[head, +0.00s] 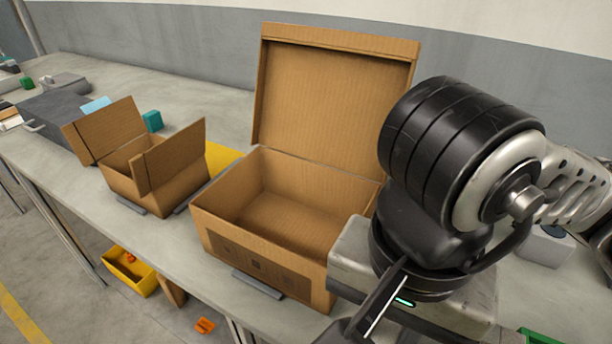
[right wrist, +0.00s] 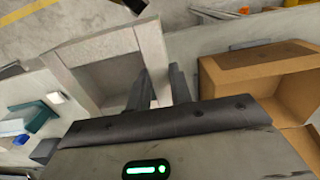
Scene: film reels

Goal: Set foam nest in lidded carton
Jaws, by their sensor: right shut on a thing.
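The lidded carton (head: 265,247) is brown cardboard and stands on the table with its hinged lid (head: 335,95) raised. Its inside looks empty. My right gripper (right wrist: 160,85) is shut on one wall of a light grey foam nest (right wrist: 155,50), a block with a square recess. In the right wrist view the carton (right wrist: 255,68) is to the right of the nest, apart from it. In the head view my right arm hides the carton's right corner, and the nest does not show. My left gripper is not in view.
A smaller open-flapped carton (head: 150,190) stands left of the lidded one, with a yellow sheet (head: 222,158) behind. A dark grey box (head: 55,112) and teal items are farther left. A yellow bin (head: 130,272) is below the table's front edge.

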